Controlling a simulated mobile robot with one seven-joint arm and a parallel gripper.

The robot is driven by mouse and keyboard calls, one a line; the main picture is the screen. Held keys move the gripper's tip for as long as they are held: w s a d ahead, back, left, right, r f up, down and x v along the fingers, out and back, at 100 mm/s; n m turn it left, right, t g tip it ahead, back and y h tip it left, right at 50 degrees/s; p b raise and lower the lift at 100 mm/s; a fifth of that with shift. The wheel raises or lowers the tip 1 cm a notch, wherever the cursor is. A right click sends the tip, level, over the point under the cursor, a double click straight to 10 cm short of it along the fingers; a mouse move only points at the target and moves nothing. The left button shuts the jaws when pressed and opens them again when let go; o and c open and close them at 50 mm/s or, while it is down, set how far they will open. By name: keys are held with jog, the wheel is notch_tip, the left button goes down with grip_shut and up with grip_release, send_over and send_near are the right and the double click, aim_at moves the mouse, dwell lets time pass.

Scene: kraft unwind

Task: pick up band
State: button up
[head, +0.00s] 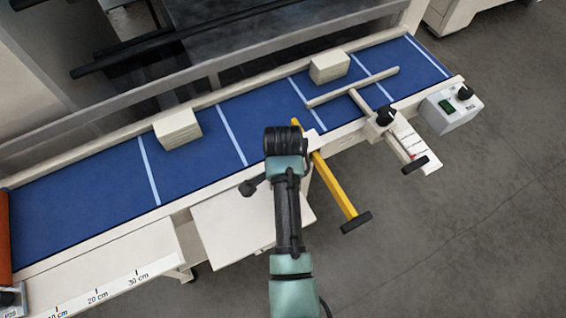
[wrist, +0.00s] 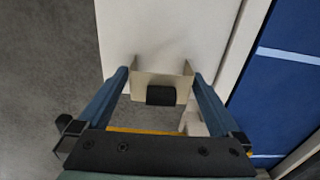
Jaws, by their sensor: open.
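My gripper (wrist: 160,74) is open, its two blue fingers spread apart in the wrist view. Between the fingertips is a beige U-shaped piece with a short black block (wrist: 161,95); I cannot tell whether the fingers touch it. It lies over a white panel (wrist: 165,35). I cannot tell for certain whether this piece is the band, and nothing else in view is plainly a band. In the head view my arm's end is over the front edge of the blue belt, and the fingers are hidden beneath it.
A yellow bar (head: 335,185) with a black end juts out beside my arm. A control box (head: 450,108) stands at the right. Grey floor is clear lower right.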

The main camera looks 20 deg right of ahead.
jog(key=c, duration=0.9)
